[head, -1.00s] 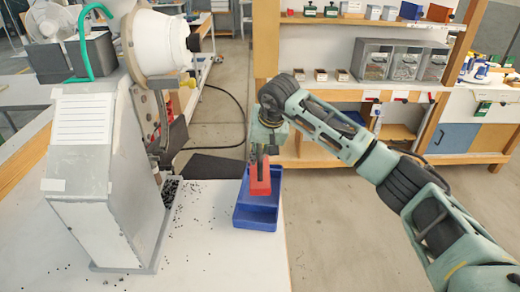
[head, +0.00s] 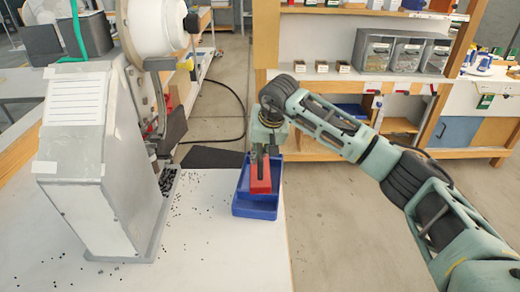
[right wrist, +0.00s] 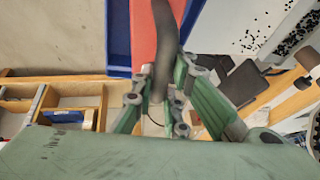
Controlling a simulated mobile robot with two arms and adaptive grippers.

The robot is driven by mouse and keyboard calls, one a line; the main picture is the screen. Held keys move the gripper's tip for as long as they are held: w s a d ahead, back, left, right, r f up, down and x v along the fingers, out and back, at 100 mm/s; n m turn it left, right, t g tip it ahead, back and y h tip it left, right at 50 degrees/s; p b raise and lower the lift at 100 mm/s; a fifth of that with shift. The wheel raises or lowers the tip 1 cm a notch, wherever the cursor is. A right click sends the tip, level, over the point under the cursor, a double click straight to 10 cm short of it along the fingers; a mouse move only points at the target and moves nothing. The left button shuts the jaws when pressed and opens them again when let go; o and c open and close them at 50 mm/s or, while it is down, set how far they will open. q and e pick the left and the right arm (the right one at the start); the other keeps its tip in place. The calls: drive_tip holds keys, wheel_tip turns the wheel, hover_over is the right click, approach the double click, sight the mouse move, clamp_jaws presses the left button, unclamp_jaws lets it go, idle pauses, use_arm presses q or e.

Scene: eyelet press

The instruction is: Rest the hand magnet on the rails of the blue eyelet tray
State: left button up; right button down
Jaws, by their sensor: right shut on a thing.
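The hand magnet (head: 261,181), a red block with a dark handle, is over the blue eyelet tray (head: 256,211) at the right edge of the white table. My right gripper (head: 263,150) is shut on its handle from above. In the right wrist view the fingers (right wrist: 160,110) close around the dark handle (right wrist: 164,30), with the red block (right wrist: 144,38) behind it and part of the blue tray (right wrist: 118,40) to its left. I cannot tell whether the magnet touches the tray rails. My left gripper is not in view.
The grey eyelet press (head: 100,170) stands left of the tray. Small dark eyelets (head: 170,182) lie at its foot and are scattered over the table (head: 190,255). A wooden shelf with clear bins (head: 405,54) stands behind, beyond open floor.

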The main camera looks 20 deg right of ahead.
drive_tip(key=shift+r, duration=0.1)
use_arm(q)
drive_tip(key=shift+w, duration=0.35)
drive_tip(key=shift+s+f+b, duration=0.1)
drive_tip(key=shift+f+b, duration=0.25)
use_arm(e)
drive_tip(key=shift+f, duration=0.45)
drive_tip(key=c, duration=1.7)
unclamp_jaws()
drive_tip(key=shift+s, duration=0.1)
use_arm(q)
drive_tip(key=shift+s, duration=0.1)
use_arm(e)
drive_tip(key=shift+o, duration=0.2)
